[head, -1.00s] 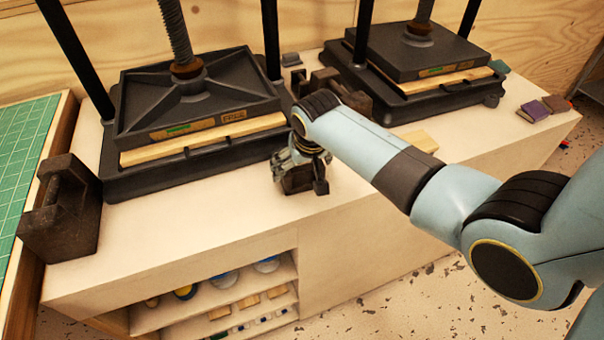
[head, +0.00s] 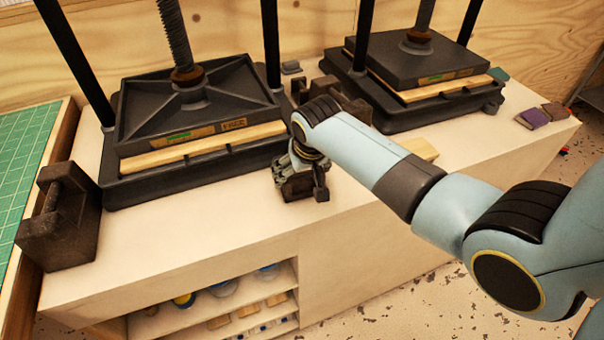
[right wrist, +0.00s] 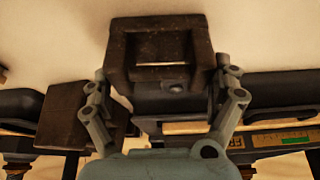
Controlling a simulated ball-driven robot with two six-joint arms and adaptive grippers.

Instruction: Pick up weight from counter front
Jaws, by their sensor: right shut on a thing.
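A dark iron weight (right wrist: 168,50) is between the two fingers of my right gripper (right wrist: 165,88) in the right wrist view. The fingers are shut on its sides. In the head view my right gripper (head: 300,175) is low at the counter's front part, in front of the gap between the two presses. The weight there (head: 297,188) is mostly hidden under the gripper and wrist. I cannot tell whether it touches the counter (head: 200,225). My left gripper is in neither view.
A second dark weight (head: 75,225) stands at the counter's left end, beside a green cutting mat (head: 25,160). Another dark weight (head: 350,103) stands behind my right wrist. The left press (head: 195,105) and right press (head: 415,60) flank it. Small books (head: 535,118) lie at right.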

